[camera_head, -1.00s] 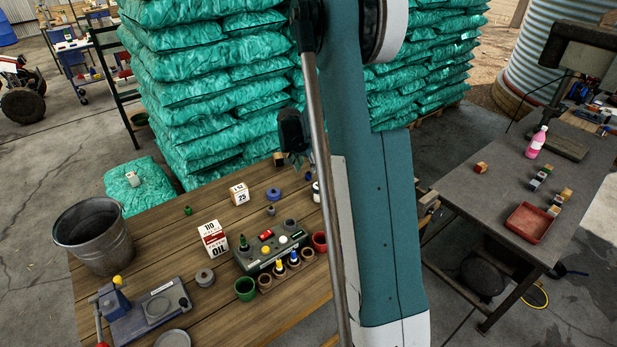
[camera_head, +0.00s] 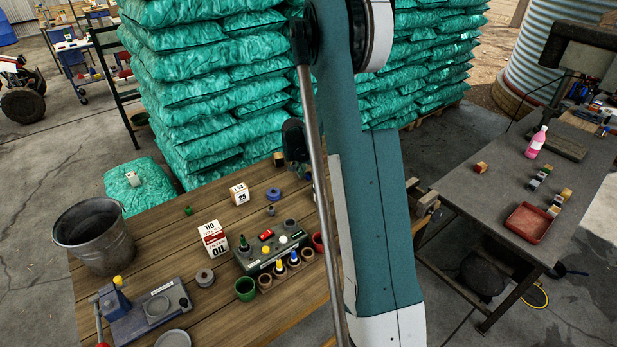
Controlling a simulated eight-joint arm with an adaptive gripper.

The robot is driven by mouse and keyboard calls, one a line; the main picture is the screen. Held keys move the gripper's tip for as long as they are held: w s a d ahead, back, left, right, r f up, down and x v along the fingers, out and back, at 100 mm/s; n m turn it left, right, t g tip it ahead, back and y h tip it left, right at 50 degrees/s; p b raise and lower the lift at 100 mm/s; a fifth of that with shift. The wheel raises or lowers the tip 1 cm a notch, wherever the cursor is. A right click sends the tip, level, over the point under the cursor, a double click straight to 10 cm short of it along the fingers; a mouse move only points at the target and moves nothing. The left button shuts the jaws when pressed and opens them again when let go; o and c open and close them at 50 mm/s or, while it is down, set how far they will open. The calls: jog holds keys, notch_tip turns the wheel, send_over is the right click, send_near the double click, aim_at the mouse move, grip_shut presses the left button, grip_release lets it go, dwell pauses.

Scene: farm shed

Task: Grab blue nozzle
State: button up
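A small upright piece with blue on it (camera_head: 293,259), possibly the blue nozzle, stands in a holder along the front of a dark green tray (camera_head: 250,267) on the wooden table. It is too small to make out well. A similar piece with a yellow tip (camera_head: 279,266) stands just left of it. A dark part at the far end of my arm, perhaps my gripper (camera_head: 294,158), shows above the back of the table, apart from the tray. Its fingers are mostly hidden behind my arm.
A metal bucket (camera_head: 93,235) is at the left. Stacked green sacks (camera_head: 205,90) rise behind the table.

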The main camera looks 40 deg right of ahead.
aim_at(309, 172)
dwell(0.5)
jog(key=c, duration=0.9)
jog(key=shift+o, duration=0.2)
jog(key=shift+r, duration=0.1)
jog(key=shift+r, duration=4.95)
